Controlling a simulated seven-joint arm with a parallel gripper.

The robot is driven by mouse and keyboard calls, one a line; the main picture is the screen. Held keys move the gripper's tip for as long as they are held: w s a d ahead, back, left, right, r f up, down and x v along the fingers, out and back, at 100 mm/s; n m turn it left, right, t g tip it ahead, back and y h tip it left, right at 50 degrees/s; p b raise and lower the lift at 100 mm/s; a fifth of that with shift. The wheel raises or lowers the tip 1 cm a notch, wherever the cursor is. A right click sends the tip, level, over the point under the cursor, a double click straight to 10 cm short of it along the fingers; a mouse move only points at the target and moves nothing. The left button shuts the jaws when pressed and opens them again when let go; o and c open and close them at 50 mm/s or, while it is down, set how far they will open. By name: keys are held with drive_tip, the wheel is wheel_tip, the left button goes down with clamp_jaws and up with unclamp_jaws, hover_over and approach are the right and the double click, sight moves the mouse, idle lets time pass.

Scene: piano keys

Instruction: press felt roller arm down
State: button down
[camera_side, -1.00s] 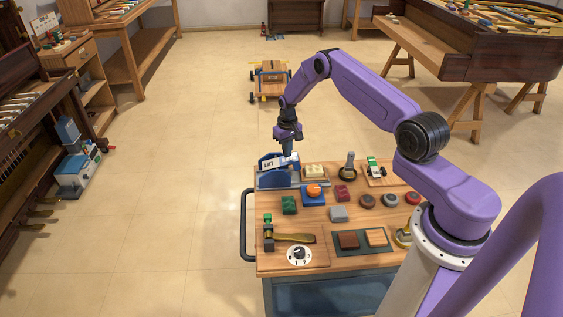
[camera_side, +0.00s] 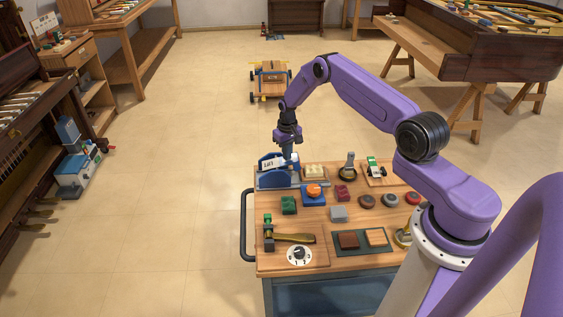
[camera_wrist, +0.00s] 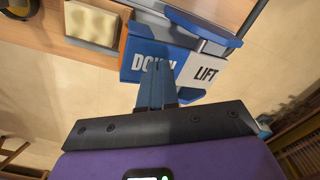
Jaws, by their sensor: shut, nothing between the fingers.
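The felt roller arm (camera_side: 279,171) is a blue device at the back left corner of the cart top. Its rocking plate has a white LIFT half (camera_wrist: 206,74) and a blue DOWN half (camera_wrist: 137,62). My gripper (camera_side: 288,157) is shut and empty, pointing down at the right side of the device. In the wrist view its blue fingers (camera_wrist: 158,80) overlap the DOWN half and hide part of the word. The tips look to be at or very near the plate; I cannot tell whether they touch. In the side view the white half lies to the left of my fingers.
A cream ribbed block (camera_side: 314,171) sits right beside the device. An orange knob on a blue base (camera_side: 313,193) is in front. A metal post (camera_side: 348,166) stands further right. Several blocks and round buttons cover the cart top (camera_side: 272,207). Open floor lies left.

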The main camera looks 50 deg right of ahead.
drive_tip(key=shift+f, duration=0.4)
drive_tip(key=shift+r, duration=3.55)
